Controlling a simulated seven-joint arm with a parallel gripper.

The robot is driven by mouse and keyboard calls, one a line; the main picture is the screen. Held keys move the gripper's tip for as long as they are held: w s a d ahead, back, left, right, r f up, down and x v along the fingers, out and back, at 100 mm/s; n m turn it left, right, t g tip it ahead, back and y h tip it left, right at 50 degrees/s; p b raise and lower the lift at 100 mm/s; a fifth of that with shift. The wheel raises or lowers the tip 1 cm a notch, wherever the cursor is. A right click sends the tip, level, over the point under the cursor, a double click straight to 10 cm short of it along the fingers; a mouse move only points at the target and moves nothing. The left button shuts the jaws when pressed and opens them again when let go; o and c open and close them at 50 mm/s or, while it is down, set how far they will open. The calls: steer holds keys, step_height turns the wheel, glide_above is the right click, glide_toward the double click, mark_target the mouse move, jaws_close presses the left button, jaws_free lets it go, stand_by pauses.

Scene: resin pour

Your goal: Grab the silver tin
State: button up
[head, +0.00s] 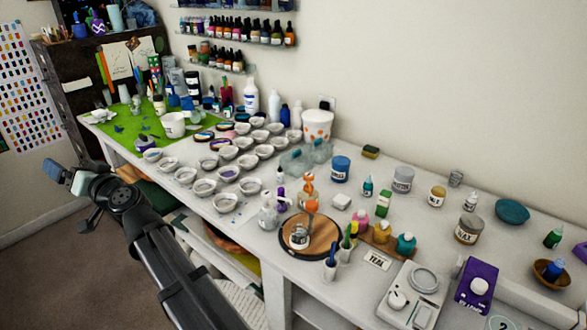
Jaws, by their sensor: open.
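A silver-grey tin (402,180) with a pale label stands upright on the white table, right of a blue tin (340,169). My gripper (70,180) is open and seems empty, off the table's left front edge. It is far to the left of both grey tins and touches neither. Nothing hides the silver-grey tin.
Many small white cups (228,173) fill the table's left middle. A round wooden board (310,246) with bottles, several colored bottles (382,204) and a scale (410,296) stand in front of the tins. The wall rises behind.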

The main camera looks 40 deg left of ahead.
step_height(320, 180, up, 13)
steer(key=s+d+n+g+y, duration=0.1)
steer(key=s+d, duration=0.1)
steer(key=s, duration=0.1)
steer(key=w+r+n, duration=0.2)
steer(key=w+r, duration=0.1)
steer(key=w, duration=0.2)
steer(key=w+d+f+t+h, duration=0.1)
steer(key=w+d+f, duration=0.15)
steer(key=w, duration=0.75)
steer(key=w+d+f+t+h, duration=0.15)
steer(key=w+f, duration=0.25)
steer(key=w, duration=0.6)
steer(key=m+t+h, duration=0.7)
steer(key=m+h, duration=0.2)
steer(key=h, duration=0.5)
glide_above(405, 172)
steer(key=s+d, duration=0.3)
steer(key=s, duration=0.1)
step_height(405, 172, down, 20)
steer(key=x, duration=0.8)
steer(key=shift+a+f, duration=0.2)
steer(key=shift+x, duration=2.65)
steer(key=shift+w+d, duration=0.15)
steer(key=shift+d, duration=0.05)
